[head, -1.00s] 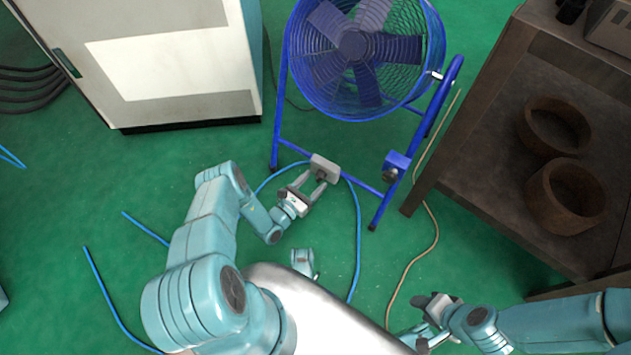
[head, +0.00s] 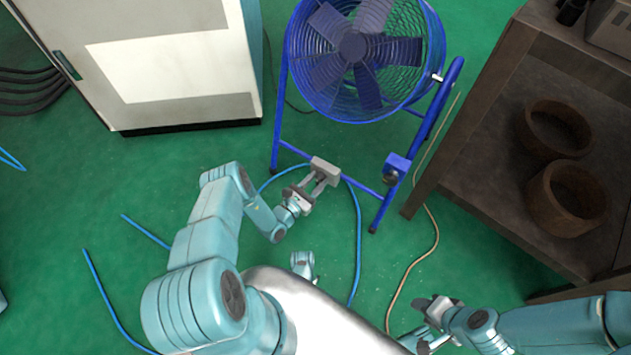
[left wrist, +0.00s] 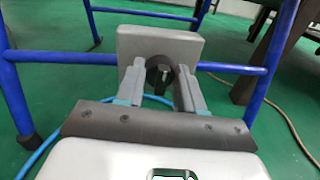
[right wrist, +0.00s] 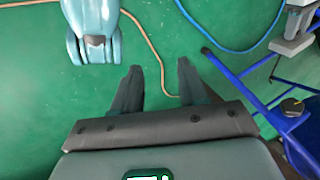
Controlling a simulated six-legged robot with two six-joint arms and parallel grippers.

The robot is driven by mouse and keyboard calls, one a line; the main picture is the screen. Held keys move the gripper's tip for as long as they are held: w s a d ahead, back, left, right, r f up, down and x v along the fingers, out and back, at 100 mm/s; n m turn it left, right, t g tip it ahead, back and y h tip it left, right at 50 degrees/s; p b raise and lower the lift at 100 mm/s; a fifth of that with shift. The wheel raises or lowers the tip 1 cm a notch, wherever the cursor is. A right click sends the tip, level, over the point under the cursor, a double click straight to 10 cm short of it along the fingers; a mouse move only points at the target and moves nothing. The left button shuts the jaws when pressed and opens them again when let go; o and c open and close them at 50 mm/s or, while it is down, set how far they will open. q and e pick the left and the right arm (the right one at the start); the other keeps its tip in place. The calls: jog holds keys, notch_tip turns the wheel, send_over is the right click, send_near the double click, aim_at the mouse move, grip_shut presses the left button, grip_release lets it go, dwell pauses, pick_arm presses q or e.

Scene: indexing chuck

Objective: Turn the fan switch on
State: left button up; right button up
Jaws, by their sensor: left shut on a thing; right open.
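The blue fan (head: 352,60) stands on a blue tube frame. A grey switch box (head: 324,168) sits on the frame's lower crossbar; it also shows in the left wrist view (left wrist: 160,42). A dark round knob (left wrist: 158,68) is on the box's face. My left gripper (head: 314,183) is at the box, its fingers shut on the knob from both sides; the fingers partly hide it. My right gripper (right wrist: 158,68) is open and empty above the green floor, low at the right in the head view.
A blue box with a dark knob (head: 391,175) is on the frame's right leg. A brown shelf (head: 480,190) with two rings stands at the right, a white cabinet (head: 170,60) at upper left. A blue cable (head: 358,240) and a tan cable (head: 415,262) cross the floor.

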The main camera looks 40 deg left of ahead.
pick_arm(q)
jog(key=shift+d+m+g+y+p, duration=0.15)
jog(key=shift+m+p, duration=0.55)
jog(key=shift+m, duration=1.1)
jog(key=shift+m+g+y+p, duration=0.25)
jog(key=shift+m+p, duration=0.45)
jog(key=shift+m, duration=1.1)
jog(key=shift+d+m+g+y+p, duration=0.15)
jog(key=shift+m+p, duration=0.55)
jog(key=shift+m, duration=1.1)
pick_arm(e)
jog(key=shift+g, duration=0.3)
jog(key=shift+s+a+r, duration=0.15)
jog(key=shift+s+r, duration=0.1)
jog(key=shift+r, duration=0.45)
jog(key=shift+s+a+r, duration=0.1)
jog(key=shift+s+r, duration=0.15)
jog(key=shift+r, duration=0.4)
jog(key=shift+s+a+r, duration=0.15)
jog(key=shift+s+r, duration=0.1)
jog(key=shift+r, duration=0.45)
pick_arm(q)
jog(key=shift+a, duration=0.1)
jog(key=o, duration=1)
